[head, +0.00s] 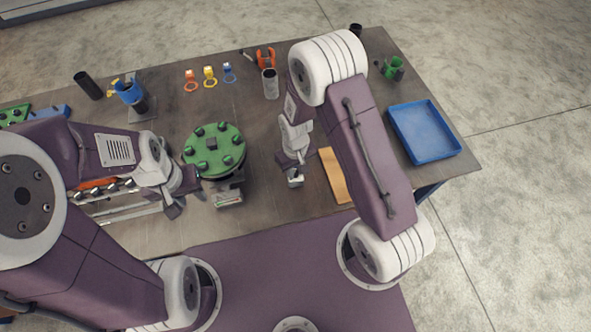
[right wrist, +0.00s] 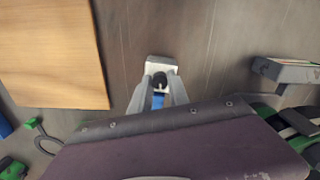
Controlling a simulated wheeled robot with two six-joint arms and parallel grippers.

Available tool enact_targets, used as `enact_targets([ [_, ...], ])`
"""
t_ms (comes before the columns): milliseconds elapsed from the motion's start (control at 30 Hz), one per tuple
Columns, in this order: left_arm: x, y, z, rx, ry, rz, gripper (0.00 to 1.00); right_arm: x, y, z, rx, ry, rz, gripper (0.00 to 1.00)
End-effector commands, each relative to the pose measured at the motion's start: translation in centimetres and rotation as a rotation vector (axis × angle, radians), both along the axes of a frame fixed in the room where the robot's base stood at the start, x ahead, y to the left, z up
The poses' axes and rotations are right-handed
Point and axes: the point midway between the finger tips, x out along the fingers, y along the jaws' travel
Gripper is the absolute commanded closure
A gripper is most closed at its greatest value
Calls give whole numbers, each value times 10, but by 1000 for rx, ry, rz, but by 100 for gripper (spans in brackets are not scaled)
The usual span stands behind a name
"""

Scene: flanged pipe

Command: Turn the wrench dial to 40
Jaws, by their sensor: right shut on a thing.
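My right gripper (head: 294,164) points down at a small pale block (head: 295,181) on the table, right of the green flange. In the right wrist view my right gripper (right wrist: 160,92) is shut on a small black-and-blue part (right wrist: 158,101) at this pale block (right wrist: 162,62). This part may be the wrench dial; no scale or number is readable. My left gripper (head: 182,198) is beside the green flange (head: 215,150), at its lower left, with its fingers apart and nothing seen between them. Its arm hides part of the table.
A wooden board (head: 335,176) lies right of my right gripper, and a blue tray (head: 423,131) is further right. A blue holder (head: 127,92), a grey cylinder (head: 271,84) and an orange holder (head: 265,58) stand at the back. Coloured rings (head: 210,77) lie between them.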

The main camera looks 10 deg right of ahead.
Motion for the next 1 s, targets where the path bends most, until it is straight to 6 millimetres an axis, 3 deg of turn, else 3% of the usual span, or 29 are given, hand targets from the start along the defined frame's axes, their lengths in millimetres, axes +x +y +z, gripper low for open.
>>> enact_targets([
  [500, 0, 0, 0, 0, 0, 0, 64, 0, 0, 0, 0, -1, -411, 100],
  [1000, 0, 0, 0, 0, 0, 0, 64, 0, 0, 0, 0, -1, -567, 100],
])
